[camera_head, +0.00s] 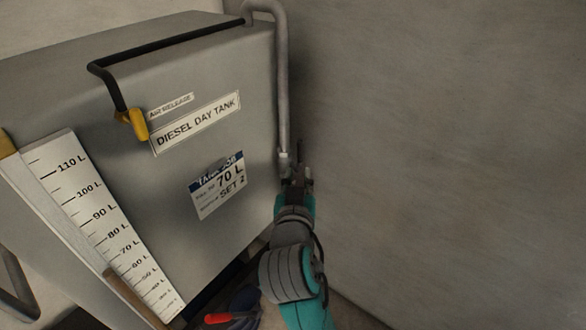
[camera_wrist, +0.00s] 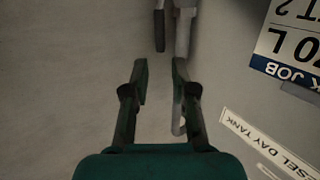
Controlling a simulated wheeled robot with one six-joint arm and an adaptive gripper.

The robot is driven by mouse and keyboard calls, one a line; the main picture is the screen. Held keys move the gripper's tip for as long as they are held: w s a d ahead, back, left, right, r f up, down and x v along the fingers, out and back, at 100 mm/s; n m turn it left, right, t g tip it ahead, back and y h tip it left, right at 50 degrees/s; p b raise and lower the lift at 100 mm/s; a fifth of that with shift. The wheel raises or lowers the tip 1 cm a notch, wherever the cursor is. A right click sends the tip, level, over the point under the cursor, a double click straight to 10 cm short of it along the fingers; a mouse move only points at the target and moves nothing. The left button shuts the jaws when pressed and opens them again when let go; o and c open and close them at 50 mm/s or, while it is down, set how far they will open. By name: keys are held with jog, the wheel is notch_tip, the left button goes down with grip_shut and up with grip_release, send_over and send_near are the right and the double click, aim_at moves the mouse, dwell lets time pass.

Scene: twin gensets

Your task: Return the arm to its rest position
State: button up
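My teal and grey arm reaches up from the bottom of the head view, beside the right side of the diesel day tank (camera_head: 215,130). My gripper (camera_head: 297,172) is at the lower end of a grey pipe (camera_head: 283,90), small and partly blurred there. In the wrist view my gripper (camera_wrist: 161,75) has its two dark fingers apart, with nothing seen held between them. The pipe (camera_wrist: 185,35) passes behind the right finger, and a dark bar (camera_wrist: 159,30) hangs beside it beyond the fingertips. I cannot tell whether a finger touches the pipe.
A yellow-handled valve (camera_head: 133,124) on a black pipe, a job label (camera_head: 217,186) and a litre scale (camera_head: 105,225) are on the tank's front. A plain wall (camera_head: 450,150) stands close on the right. A red-tipped item (camera_head: 218,318) lies low near my arm.

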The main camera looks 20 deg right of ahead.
jog(key=s+d+f+n+y, duration=0.2)
jog(key=s+f+n+y, duration=0.3)
jog(key=s+f, duration=1.4)
jog(key=s+d+m+g, duration=0.1)
jog(key=s, duration=2.3)
jog(key=shift+d+f+y, duration=0.2)
jog(key=shift+f+y, duration=0.05)
jog(key=shift+y, duration=0.15)
jog(key=shift+s, duration=0.1)
